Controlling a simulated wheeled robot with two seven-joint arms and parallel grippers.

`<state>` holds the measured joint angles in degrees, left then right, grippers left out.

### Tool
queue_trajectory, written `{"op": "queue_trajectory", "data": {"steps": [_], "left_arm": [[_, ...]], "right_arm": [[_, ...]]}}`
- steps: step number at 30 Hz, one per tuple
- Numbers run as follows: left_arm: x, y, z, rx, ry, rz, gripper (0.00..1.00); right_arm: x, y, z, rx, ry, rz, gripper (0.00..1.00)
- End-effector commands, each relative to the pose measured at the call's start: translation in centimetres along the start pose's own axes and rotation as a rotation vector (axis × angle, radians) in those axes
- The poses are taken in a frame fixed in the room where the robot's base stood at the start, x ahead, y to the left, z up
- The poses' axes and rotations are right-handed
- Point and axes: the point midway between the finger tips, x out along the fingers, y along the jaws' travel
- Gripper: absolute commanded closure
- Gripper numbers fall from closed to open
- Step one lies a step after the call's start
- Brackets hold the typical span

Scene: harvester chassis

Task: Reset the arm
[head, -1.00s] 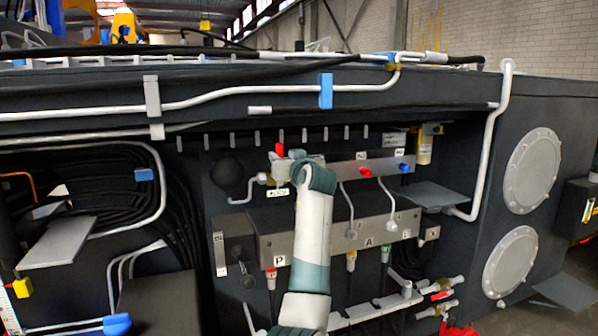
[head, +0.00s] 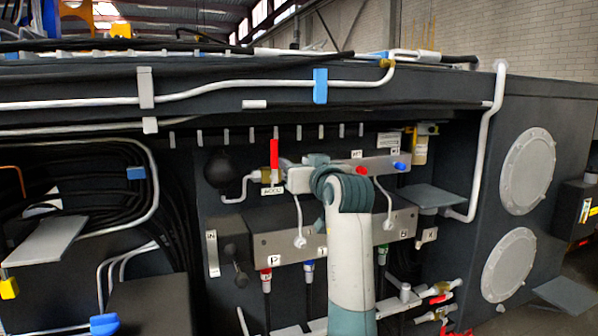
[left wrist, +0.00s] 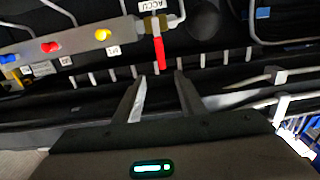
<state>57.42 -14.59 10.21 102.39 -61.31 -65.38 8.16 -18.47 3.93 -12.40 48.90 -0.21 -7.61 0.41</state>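The red lever (head: 273,154) stands upright on the brass valve (head: 270,176) above the ACCU label, at the left of the valve panel. In the left wrist view the red lever (left wrist: 160,52) hangs downward in the picture, and its free end appears between my fingertips. My left gripper (left wrist: 161,74) is open, with a gap on both sides of the lever and nothing held. In the head view my left gripper (head: 297,178) is just right of the lever, largely hidden behind my own wrist. My right gripper is in neither view.
The valve panel (head: 330,238) has a red knob (head: 362,170) and a blue knob (head: 399,166) to the right. A grey shelf plate (head: 432,196) sticks out at the right. Black hoses (head: 90,190) and another plate (head: 45,240) are at the left.

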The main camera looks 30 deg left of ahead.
Motion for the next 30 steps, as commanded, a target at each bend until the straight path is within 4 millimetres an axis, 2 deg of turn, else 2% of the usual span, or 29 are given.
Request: {"op": "queue_trajectory", "data": {"steps": [6,23,26,30], "left_arm": [[-0.9,0.0,0.0,0.0,0.0,0.001,0.63],[-0.8,0.1,0.2,0.004,-0.001,0.003,0.63],[-0.6,0.8,1.1,0.022,-0.002,0.015,0.63],[0.0,3.1,4.2,0.081,-0.007,0.061,0.63]], "right_arm": [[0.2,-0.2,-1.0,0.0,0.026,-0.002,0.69],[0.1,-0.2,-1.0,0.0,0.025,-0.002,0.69],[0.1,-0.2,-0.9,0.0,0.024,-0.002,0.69],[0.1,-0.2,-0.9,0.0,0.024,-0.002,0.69]]}}
